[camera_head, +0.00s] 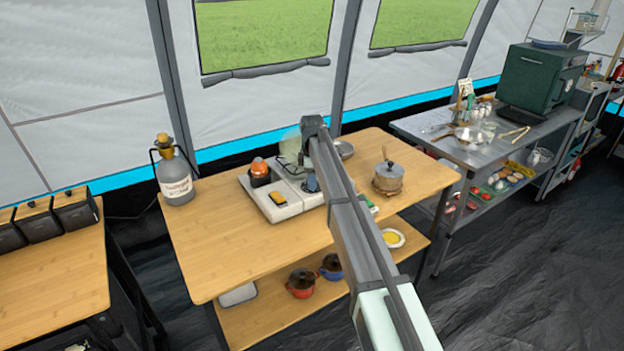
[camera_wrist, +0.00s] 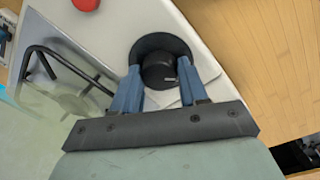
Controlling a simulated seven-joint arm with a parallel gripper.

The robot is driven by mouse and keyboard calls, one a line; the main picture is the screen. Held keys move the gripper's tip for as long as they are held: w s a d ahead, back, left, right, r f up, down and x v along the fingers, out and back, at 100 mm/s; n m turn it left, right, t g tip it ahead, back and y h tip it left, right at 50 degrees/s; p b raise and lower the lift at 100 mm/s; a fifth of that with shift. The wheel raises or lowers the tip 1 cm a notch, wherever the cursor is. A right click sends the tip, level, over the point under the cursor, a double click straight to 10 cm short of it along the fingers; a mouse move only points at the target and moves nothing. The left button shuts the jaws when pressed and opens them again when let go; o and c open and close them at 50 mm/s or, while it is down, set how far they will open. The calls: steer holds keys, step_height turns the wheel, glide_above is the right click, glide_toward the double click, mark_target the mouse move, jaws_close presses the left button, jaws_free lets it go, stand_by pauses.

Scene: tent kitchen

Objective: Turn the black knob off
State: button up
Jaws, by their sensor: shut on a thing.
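The black knob (camera_wrist: 160,70) is a round dial with a wider dark base on the white stove front, in the wrist view. My gripper (camera_wrist: 158,76) has its two blue fingers on either side of the knob, shut on it. The white camping stove (camera_head: 284,209) sits on the wooden table in the head view. There my arm reaches over the table to the stove, and its links hide the knob and much of the gripper. The knob's exact turn angle is hard to read.
A black pan support (camera_wrist: 70,75) lies left of the knob.

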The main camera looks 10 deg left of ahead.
steer(key=c, duration=0.3)
steer(key=shift+m, duration=0.3)
steer(key=m, duration=0.6)
steer(key=shift+a, duration=0.1)
steer(key=m, duration=0.6)
steer(key=shift+m+h, duration=0.3)
steer(key=m, duration=0.7)
steer(key=shift+g, duration=0.3)
steer(key=m, duration=0.6)
steer(key=shift+w+m, duration=0.1)
steer(key=shift+m, duration=0.3)
